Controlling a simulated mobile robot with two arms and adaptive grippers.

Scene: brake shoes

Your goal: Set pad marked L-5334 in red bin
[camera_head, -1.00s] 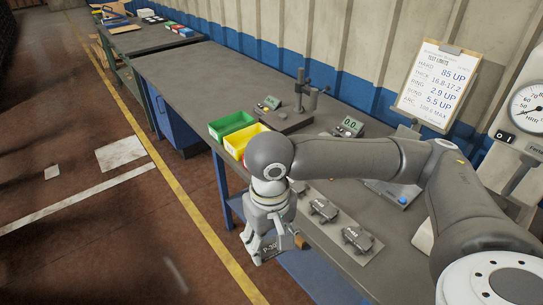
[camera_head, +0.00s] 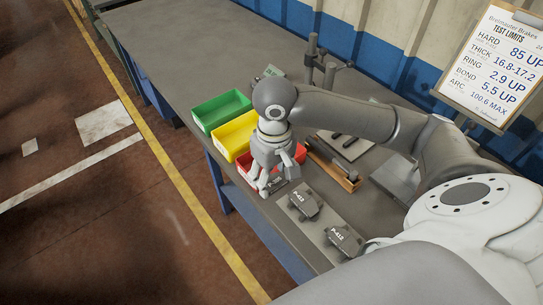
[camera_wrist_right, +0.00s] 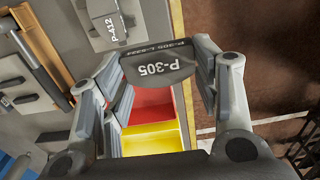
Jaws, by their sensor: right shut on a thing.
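My right gripper (camera_head: 267,184) is shut on a dark grey brake pad (camera_wrist_right: 160,68). In the right wrist view the pad's face reads P-305. Small print on its edge seems to include L-5334 but is hard to read. The red bin (camera_wrist_right: 151,105) shows just beyond the pad in that view. In the head view the red bin (camera_head: 244,170) is partly hidden by my right gripper, which is over or close above it; the exact height is unclear. My left gripper is not in view.
The yellow bin (camera_head: 233,136) and green bin (camera_head: 221,108) stand beside the red bin. Two pads, P-413 (camera_head: 304,203) and P-412 (camera_head: 343,240), lie on a grey plate. A wooden-edged holder (camera_head: 335,172) is right of the bins. The far bench (camera_head: 190,45) is clear.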

